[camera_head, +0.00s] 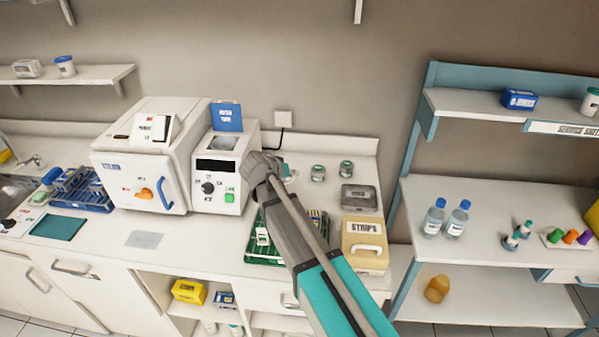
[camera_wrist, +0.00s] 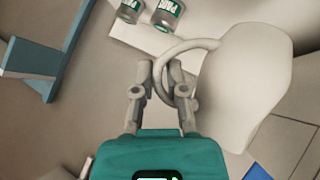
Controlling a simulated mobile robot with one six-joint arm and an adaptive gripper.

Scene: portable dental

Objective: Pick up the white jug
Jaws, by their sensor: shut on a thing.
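The white jug (camera_wrist: 245,85) shows in the wrist view, right of my gripper (camera_wrist: 161,72), with its rounded body tilted in the picture. Its looped handle (camera_wrist: 185,46) reaches left to my fingertips. My gripper is shut on this handle, one finger on each side of it. In the head view my arm reaches over the counter in front of the white machine, and the jug cannot be made out there; my wrist seems to hide it. I cannot tell whether the jug touches the counter.
Small jars (camera_head: 318,173) stand on the counter right of my wrist. A grey tin (camera_head: 359,198), a yellow strips box (camera_head: 364,243) and a green rack (camera_head: 263,251) lie close to my arm. The white machine (camera_head: 219,177) stands left. A blue-framed shelf (camera_head: 413,130) rises at right.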

